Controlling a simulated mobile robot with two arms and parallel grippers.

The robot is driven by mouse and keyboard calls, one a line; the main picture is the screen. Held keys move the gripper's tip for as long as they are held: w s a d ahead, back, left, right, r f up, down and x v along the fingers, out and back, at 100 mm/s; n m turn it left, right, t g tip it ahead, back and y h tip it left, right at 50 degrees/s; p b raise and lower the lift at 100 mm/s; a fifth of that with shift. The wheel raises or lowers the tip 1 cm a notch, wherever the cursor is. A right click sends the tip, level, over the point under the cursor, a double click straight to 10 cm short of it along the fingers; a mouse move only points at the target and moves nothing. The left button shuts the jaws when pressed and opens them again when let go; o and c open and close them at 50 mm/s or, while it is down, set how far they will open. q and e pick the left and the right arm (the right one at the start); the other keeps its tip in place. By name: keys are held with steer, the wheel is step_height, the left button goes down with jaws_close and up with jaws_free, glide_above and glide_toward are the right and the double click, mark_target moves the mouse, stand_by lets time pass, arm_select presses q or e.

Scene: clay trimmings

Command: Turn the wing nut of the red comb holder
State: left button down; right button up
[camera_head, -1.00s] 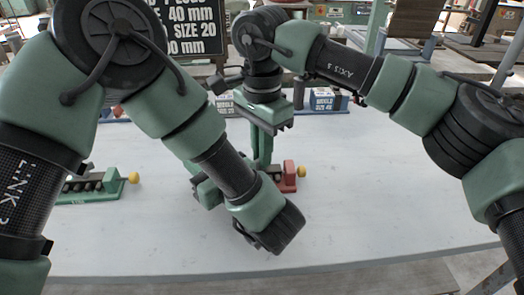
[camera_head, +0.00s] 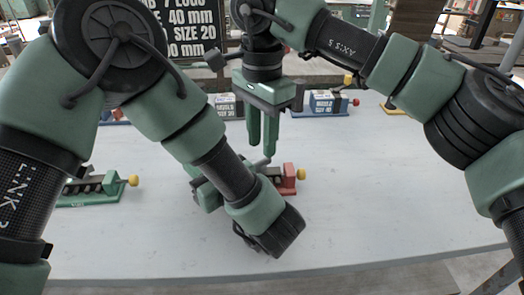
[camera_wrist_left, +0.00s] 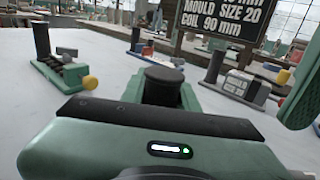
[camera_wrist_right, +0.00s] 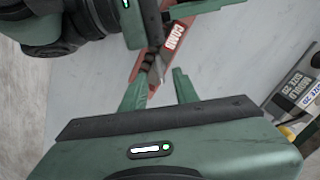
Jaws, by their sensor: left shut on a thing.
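A green holder (camera_head: 100,190) with a yellow knob stands at the left. Labelled mould blocks (camera_head: 326,103) stand at the back of the table, behind my right gripper. The table (camera_head: 400,200) is clear at the right.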

mark_target(262, 160)
step_height(262, 160, up, 8)
stand_by(0.5)
arm_select(q)
steer(key=c, duration=1)
jaws_free()
steer(key=shift+s+d, duration=0.1)
